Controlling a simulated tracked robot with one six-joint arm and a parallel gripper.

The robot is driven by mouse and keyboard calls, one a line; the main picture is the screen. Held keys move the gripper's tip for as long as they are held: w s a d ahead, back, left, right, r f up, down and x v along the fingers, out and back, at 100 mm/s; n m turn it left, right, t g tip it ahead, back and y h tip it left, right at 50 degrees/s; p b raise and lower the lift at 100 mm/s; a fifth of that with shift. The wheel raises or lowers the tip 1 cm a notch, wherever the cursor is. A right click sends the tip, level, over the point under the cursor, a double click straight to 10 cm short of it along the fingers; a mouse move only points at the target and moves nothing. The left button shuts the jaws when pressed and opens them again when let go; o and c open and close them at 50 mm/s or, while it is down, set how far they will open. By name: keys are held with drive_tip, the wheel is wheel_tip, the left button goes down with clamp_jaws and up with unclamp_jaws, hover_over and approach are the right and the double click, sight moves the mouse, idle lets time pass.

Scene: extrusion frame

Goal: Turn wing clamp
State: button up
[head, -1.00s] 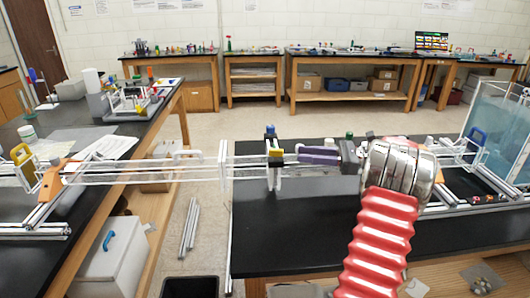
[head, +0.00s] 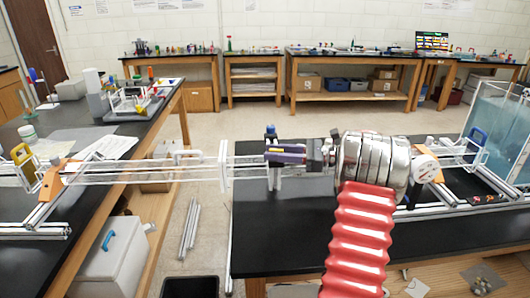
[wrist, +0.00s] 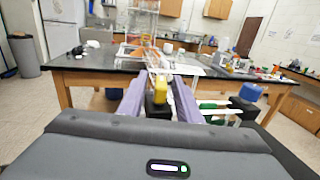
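My gripper (head: 286,153) with purple fingers is at the post where the long rails meet the near bench, level with the rails. In the wrist view, a yellow wing clamp (wrist: 158,90) on a black block stands between the two fingers, which look spread on either side of it with narrow gaps. I cannot tell whether either finger touches it. In the head view the fingers hide the yellow clamp. A blue knob (head: 271,131) shows just above the fingers, and a blue knob (wrist: 250,92) is to the right in the wrist view.
Long rails (head: 140,170) bridge the floor gap to the left bench (head: 60,140), which bears a yellow-handled frame (head: 22,160). A clear tank (head: 495,125) and a blue-handled frame (head: 476,138) are at the right. The black bench top (head: 280,235) in front is mostly clear.

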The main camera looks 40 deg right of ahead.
drive_tip(key=x, duration=0.3)
drive_tip(key=shift+w+a, duration=0.2)
drive_tip(key=shift+a, duration=0.05)
drive_tip(key=shift+c, duration=0.4)
clamp_jaws()
drive_tip(key=shift+d, duration=0.15)
